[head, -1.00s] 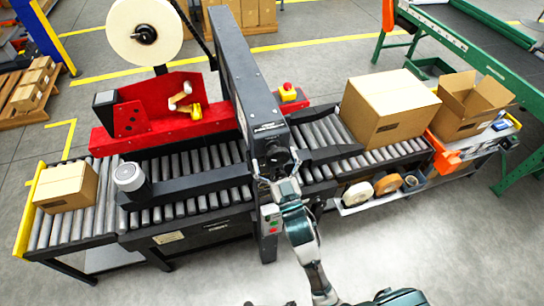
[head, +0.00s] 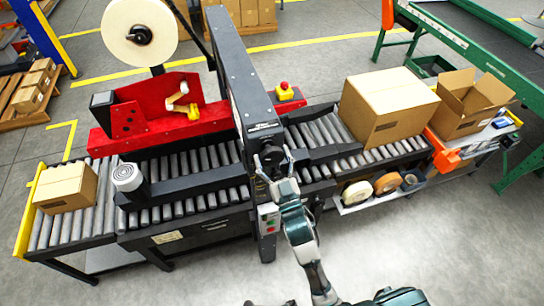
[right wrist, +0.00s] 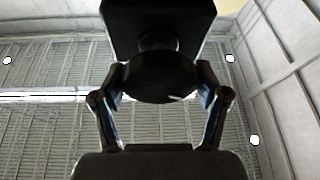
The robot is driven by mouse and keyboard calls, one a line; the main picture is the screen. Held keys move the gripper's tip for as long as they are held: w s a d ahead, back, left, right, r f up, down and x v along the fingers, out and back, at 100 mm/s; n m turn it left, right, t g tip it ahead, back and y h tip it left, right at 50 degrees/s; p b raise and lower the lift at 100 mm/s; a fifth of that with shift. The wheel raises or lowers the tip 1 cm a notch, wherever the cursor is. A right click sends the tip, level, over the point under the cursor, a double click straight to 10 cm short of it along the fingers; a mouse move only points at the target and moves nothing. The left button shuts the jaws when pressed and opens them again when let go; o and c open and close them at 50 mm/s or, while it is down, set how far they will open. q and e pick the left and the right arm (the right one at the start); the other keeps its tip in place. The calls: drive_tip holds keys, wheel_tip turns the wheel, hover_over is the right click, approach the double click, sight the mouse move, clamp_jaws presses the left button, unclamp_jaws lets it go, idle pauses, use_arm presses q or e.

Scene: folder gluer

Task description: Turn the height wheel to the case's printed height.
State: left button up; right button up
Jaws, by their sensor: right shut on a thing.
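The height wheel is a dark round knob on the front of the black upright column (head: 243,85). It shows as a dark disc (right wrist: 160,78) in the right wrist view, below a dark block. My right gripper (head: 273,162) is shut on the wheel, with one finger at each side of its rim; it also shows in the right wrist view (right wrist: 160,88). In the head view the gripper partly hides the wheel. A large closed case (head: 390,105) sits on the rollers right of the column. A small dark print shows low on its side, too small to read. My left gripper is out of view.
A small carton (head: 66,187) lies on the left rollers. An open carton (head: 472,103) stands at the far right. Tape rolls (head: 387,184) sit on a shelf under the right rollers. A control box with buttons (head: 268,217) is just below my right gripper. The front floor is clear.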

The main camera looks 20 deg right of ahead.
idle(0.5)
drive_tip(key=o, duration=1.2)
drive_tip(key=shift+c, duration=0.2)
drive_tip(key=v, duration=1.2)
drive_tip(key=shift+a+f, duration=0.1)
